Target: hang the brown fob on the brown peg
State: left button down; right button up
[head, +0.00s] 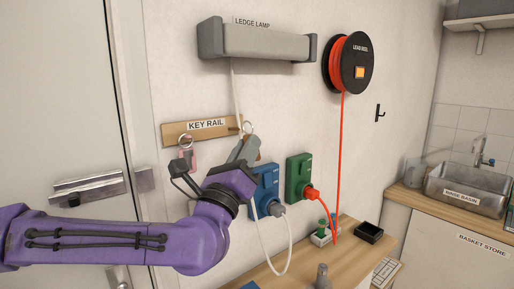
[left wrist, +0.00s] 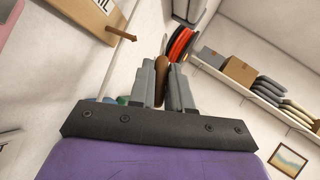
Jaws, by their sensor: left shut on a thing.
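My left gripper (head: 246,146) is shut on the brown fob (left wrist: 162,66), which stands between the fingertips in the left wrist view. Its metal ring (head: 248,128) sticks up above the fingers. In the head view the fingers mostly hide the fob. The wooden key rail (head: 178,134) is on the wall, and the gripper is just below and in front of its right end. The brown peg (left wrist: 122,35) juts from the rail in the left wrist view, with the ring apart from it in that picture. My right gripper is not in view.
A pink fob (head: 192,160) hangs at the rail's left part. A white cord runs down from the ledge lamp (head: 262,42) behind the gripper. Blue (head: 265,180) and green (head: 298,177) sockets with plugs are below right. A lead reel (head: 356,62) is at upper right.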

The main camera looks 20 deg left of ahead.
pick_arm(q)
jog(key=shift+w+a+f+b, duration=0.1)
jog(key=shift+w+a+f, duration=0.15)
jog(key=shift+w+a, duration=0.4)
jog(key=shift+w+a+f+b, duration=0.2)
jog(key=shift+w+a, duration=0.2)
jog(key=shift+a, duration=0.3)
jog(key=shift+w+a+f+b, duration=0.1)
jog(key=shift+w+a+f, duration=0.15)
jog(key=shift+w+a, duration=0.4)
jog(key=shift+s, duration=0.15)
jog(key=c, duration=1)
grip_release()
